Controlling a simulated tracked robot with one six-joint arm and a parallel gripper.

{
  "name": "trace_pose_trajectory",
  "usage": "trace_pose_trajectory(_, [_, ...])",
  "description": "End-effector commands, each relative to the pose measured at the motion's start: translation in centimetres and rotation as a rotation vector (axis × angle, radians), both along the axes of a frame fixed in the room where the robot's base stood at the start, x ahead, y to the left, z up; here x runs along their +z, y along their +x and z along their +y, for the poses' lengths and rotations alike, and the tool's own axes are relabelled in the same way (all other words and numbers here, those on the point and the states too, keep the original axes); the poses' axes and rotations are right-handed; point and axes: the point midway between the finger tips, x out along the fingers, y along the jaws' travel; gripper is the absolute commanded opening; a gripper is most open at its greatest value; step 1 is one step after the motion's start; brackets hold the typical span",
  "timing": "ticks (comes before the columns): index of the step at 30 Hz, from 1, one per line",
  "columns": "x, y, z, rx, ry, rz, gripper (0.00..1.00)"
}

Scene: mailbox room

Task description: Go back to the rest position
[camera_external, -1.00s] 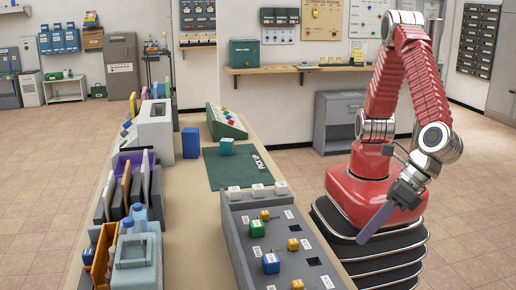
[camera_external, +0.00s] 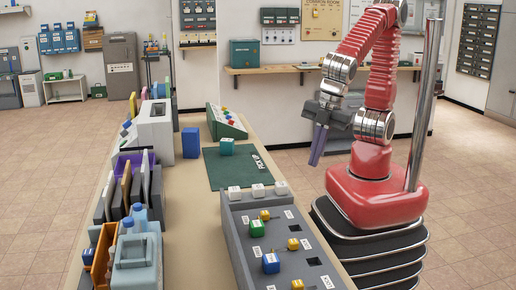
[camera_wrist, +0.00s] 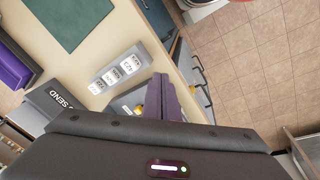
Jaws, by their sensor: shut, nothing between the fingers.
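My gripper (camera_external: 318,146) hangs fingers-down in the external view, over the floor just right of the table (camera_external: 205,245), in front of my red base. Its purple fingers are shut with nothing between them. They also show at the centre of the wrist view (camera_wrist: 163,97), apart from the things below. The grey panel (camera_external: 240,212) with coloured knobs and white buttons stands on the table, left of and below my gripper.
Bottles and an orange bin (camera_external: 100,262) stand at the near left. A wall shelf (camera_external: 290,69) is behind.

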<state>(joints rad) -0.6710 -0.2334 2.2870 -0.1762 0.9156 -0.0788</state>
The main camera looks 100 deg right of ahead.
Motion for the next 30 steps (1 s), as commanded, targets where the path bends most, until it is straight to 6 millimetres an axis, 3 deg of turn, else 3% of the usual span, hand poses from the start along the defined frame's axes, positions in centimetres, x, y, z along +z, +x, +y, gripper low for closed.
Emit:
trace_pose_trajectory(6, [1.4,-0.7,-5.4,-0.255,0.117,-0.017,0.00])
trace_pose_trajectory(21, [4.4,-2.8,-15.7,-0.654,0.279,-0.156,0.00])
trace_pose_trajectory(30, [6.5,-3.0,-19.8,-0.788,0.299,-0.249,0.00])
